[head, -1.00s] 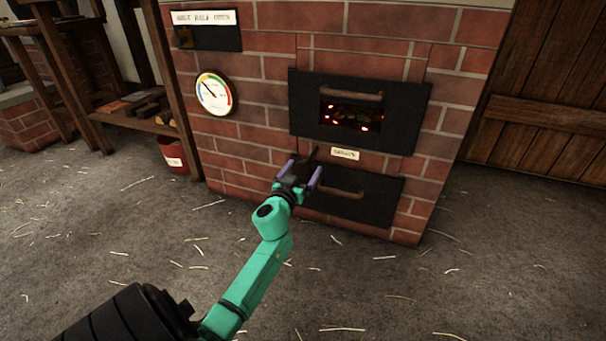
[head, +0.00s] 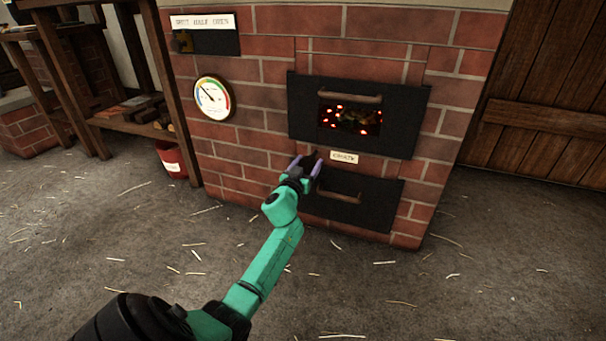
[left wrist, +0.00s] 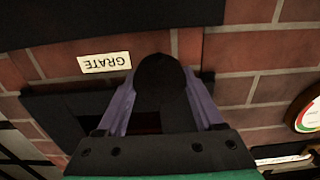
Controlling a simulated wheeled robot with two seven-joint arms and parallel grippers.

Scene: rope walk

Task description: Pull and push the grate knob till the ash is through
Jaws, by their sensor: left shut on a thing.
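The grate knob (left wrist: 163,85) is a dark rounded piece between the purple fingers in the left wrist view. My left gripper (head: 305,163) is shut on it, close against the brick front of the stove, just left of the small grate label (head: 344,157). The label also shows in the left wrist view (left wrist: 104,62). In the head view most of the knob is hidden by the fingers. Above is the black fire door (head: 400,122), with glowing embers (head: 350,118) behind its opening. Below is the black lower door (head: 378,203) with a bar handle. My right gripper is not in view.
A round dial gauge (head: 213,98) is on the bricks at left, under a labelled black plate (head: 205,41). A red bucket (head: 171,158) stands beside a wooden shelf (head: 125,124). The straw-strewn floor (head: 450,280) in front is open. A wooden door (head: 545,110) is at right.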

